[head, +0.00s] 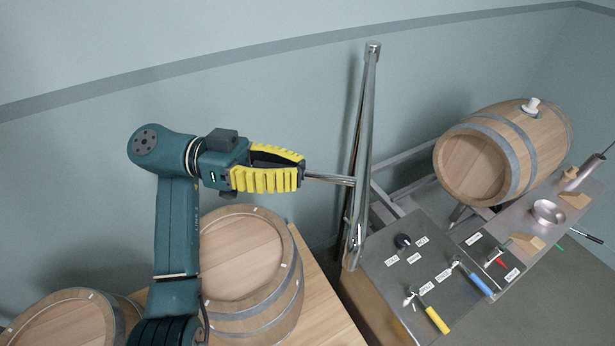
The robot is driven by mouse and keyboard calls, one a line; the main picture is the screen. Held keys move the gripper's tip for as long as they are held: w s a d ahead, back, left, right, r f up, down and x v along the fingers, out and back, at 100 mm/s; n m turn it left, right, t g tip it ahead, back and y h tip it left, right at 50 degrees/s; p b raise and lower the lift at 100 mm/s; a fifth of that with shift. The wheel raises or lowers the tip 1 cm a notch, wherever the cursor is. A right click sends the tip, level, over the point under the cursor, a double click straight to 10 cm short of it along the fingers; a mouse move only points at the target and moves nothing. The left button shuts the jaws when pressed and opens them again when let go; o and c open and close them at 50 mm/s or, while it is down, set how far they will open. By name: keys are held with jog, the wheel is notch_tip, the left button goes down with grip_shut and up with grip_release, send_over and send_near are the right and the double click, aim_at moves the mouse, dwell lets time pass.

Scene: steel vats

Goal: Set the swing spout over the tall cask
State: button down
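The swing spout (330,180) is a thin steel tube that runs left from a tall, shiny, slightly leaning steel column (364,130). My gripper (301,170), with yellow ribbed fingers, is at the tube's left end and appears shut on it; the fingers hide that end. A standing wooden cask with metal hoops (252,322) is on a wooden surface below and left of my gripper. In the picture, the tube's visible part lies up and right of this cask's lid. Another standing cask (65,328) is partly cut off at the lower left and looks lower.
A grey control panel (385,272) with a black knob (402,241) and colored-handled valves stands right of the column. Behind it, a cask (475,165) lies on a rack. A steel bowl (548,211) sits on a bench at right. The wall is behind.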

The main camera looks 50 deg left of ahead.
jog(key=c, duration=1.1)
grip_release()
notch_tip(320, 180, up, 10)
